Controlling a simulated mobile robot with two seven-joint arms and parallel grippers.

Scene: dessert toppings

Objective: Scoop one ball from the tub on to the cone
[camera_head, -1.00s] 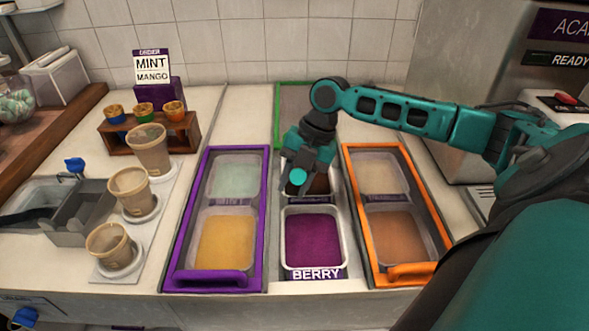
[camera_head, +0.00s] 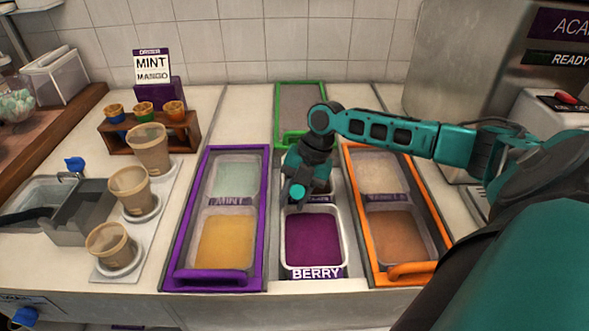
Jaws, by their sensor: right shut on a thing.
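My right gripper (camera_head: 297,194) is over the middle column, at the near edge of the rear tub. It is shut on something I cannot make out. The berry tub (camera_head: 314,241), open and purple, lies just in front of it. The rear tub is mostly hidden by my gripper. A purple-framed lid (camera_head: 261,220) covers a pale mint tub (camera_head: 235,178) and a yellow tub (camera_head: 225,241). No scoop is clearly visible. My left gripper is not in view.
An order sign (camera_head: 152,67) reads mint and mango. A green-framed lid (camera_head: 278,120) is at the back. An orange-framed lid (camera_head: 438,250) covers two tubs on the right. Several tan cups (camera_head: 130,187) stand at left beside a sink (camera_head: 45,195).

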